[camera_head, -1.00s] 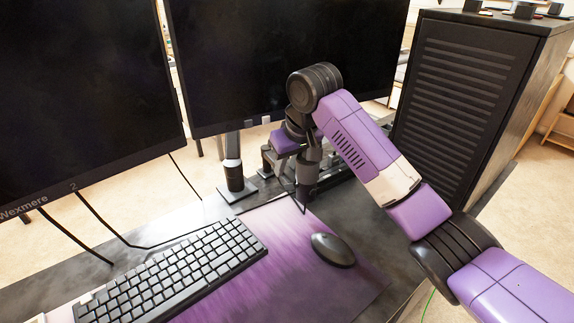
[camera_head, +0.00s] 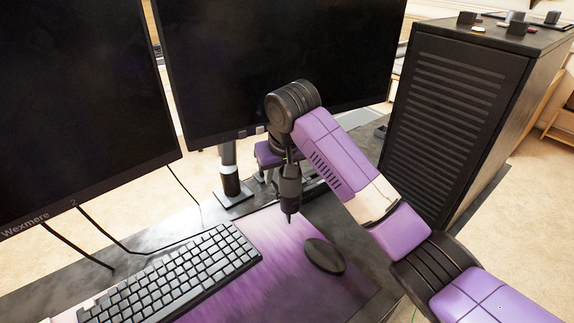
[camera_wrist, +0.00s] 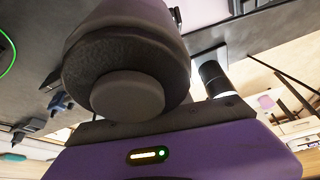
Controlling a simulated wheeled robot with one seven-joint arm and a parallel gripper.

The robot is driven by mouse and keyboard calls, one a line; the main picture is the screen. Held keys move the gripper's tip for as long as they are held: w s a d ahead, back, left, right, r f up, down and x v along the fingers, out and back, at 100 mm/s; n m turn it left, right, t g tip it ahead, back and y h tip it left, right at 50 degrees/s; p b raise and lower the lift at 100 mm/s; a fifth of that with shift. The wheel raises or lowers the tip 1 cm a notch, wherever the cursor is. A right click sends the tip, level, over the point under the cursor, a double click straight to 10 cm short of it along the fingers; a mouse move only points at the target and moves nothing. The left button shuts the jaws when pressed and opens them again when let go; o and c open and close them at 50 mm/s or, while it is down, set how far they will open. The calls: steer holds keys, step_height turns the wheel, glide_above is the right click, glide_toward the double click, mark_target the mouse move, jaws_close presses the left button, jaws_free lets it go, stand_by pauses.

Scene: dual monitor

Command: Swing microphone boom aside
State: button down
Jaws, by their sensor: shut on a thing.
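A dark, slim, upright piece that looks like the microphone (camera_head: 290,184) hangs below my wrist in the head view, over the back of the purple mat. Its lower end tapers to a thin tip. My gripper (camera_head: 280,160), dark and purple, is shut on it, though the arm mostly hides the fingertips. In the wrist view a large dark grey rounded body (camera_wrist: 128,60) with a paler round end fills the middle, close to the purple housing; I cannot tell for sure that it is the microphone. The rest of the boom is hidden or cannot be made out.
Two dark monitors (camera_head: 265,65) stand behind, with a support post (camera_head: 231,172) left of my gripper. A keyboard (camera_head: 180,275) and mouse (camera_head: 324,256) lie on the mat (camera_head: 285,285). A tall black computer case (camera_head: 452,110) stands at right. Cables run at left.

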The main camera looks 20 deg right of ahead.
steer(key=c, duration=1.1)
jaws_free()
steer(key=shift+p+v, duration=0.55)
steer(key=shift+v, duration=3.35)
